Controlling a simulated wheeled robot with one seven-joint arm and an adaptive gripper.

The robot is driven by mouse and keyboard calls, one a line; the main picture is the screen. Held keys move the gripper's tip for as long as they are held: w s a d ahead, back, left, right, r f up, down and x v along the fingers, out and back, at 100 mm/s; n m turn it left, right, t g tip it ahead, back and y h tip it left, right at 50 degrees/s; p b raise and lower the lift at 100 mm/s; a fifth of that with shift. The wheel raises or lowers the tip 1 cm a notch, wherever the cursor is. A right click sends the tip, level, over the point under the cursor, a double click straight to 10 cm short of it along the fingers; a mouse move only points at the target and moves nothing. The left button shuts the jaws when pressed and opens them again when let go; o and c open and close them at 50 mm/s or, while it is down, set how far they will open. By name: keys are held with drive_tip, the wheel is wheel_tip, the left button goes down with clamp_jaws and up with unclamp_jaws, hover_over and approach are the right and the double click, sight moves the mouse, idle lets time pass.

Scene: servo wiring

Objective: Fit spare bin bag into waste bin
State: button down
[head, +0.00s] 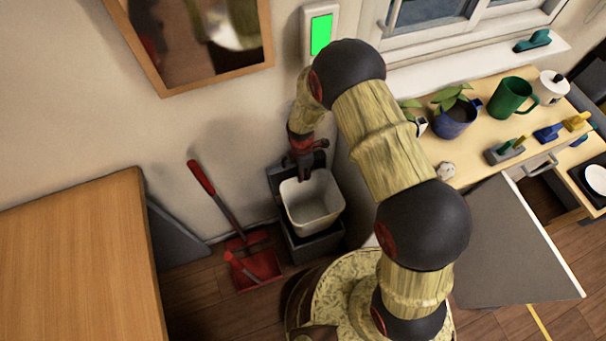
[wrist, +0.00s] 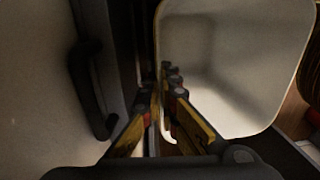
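The waste bin (head: 316,246) is dark, stands on the floor by the wall, and has its lid (head: 282,180) raised at the back. A white inner bucket (head: 313,212) shows at its top, its upper part standing above the dark body. The bucket (wrist: 235,60) fills the right of the wrist view and looks empty. My gripper (head: 308,162) is at its back rim. In the wrist view my gripper (wrist: 162,88) has one finger on each side of the rim, closed on it. I cannot make out a spare bin bag.
A red dustpan (head: 258,264) and red-handled brush (head: 203,178) are left of the bin. A wooden cabinet (head: 75,255) is at the far left. A worktop (head: 480,160) with plants and mugs is at the right. A grey panel (head: 510,255) sticks out below it.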

sight(303, 187)
drive_tip(key=shift+f+b, duration=3.5)
drive_tip(key=shift+f, duration=2.25)
drive_tip(key=c, duration=2.5)
unclamp_jaws()
drive_tip(key=o, duration=0.5)
drive_tip(key=shift+o, duration=0.2)
drive_tip(key=shift+r, duration=0.1)
wheel_tip(303, 187, up, 12)
drive_tip(key=shift+w, duration=0.45)
drive_tip(key=shift+a, duration=0.1)
